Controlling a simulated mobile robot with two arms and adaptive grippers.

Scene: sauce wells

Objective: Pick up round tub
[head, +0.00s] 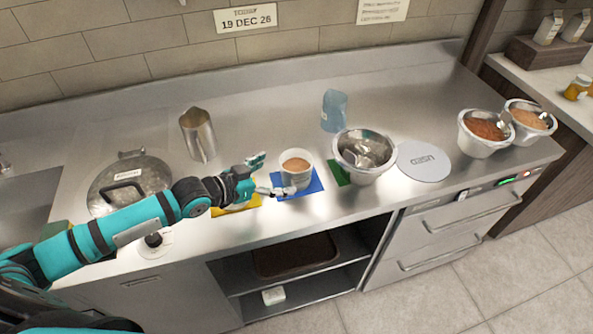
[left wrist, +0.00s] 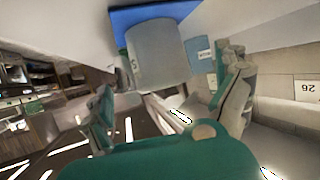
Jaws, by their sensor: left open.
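The round tub (head: 296,178) is white, holds a light brown sauce and stands upright on a blue mat (head: 314,186) on the steel counter. My left gripper (head: 272,176) is open just left of it, one finger toward the back and the other by its front left side. In the left wrist view the tub (left wrist: 158,55) shows pale grey ahead of the open left gripper (left wrist: 168,92), between the lines of its fingers. I cannot tell whether a finger touches it. My right gripper is not in view.
A steel bowl (head: 377,172) on a green mat stands close right of the tub. A blue translucent container (head: 334,110) and a steel jug (head: 198,135) stand behind. A yellow mat (head: 248,205) lies under my left gripper. The counter's front edge is near.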

